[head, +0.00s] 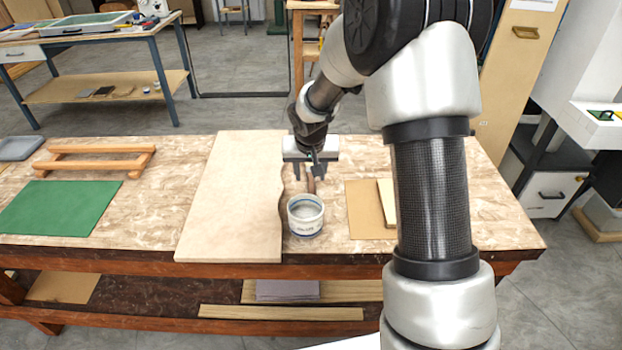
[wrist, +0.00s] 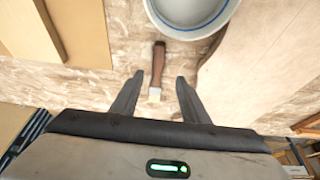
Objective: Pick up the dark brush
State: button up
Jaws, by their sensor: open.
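The dark brush (wrist: 158,66) has a brown handle and a pale bristle end. In the wrist view it lies on the worktable between the white pot and my gripper (wrist: 160,79). My gripper is open, with the brush's bristle end showing between its two fingers; it does not hold the brush. In the head view my gripper (head: 310,174) is over the table just behind the pot, fingers pointing down. The brush (head: 311,186) shows there as a small brown piece, partly hidden by the gripper. I cannot tell the exact height of the fingertips above the table.
The white pot (head: 306,216) stands close to the brush's handle end. A large pale board (head: 228,195) with a wavy edge lies left of it. Thin tan boards (head: 365,212) lie to the right. A green mat (head: 60,207) and wooden frame (head: 95,160) lie far left.

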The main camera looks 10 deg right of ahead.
aim_at(312, 184)
jog(key=shift+d+b+x, duration=0.2)
jog(key=shift+b+x, duration=0.1)
jog(key=shift+x, duration=2.45)
jog(key=shift+r, duration=0.1)
grip_shut()
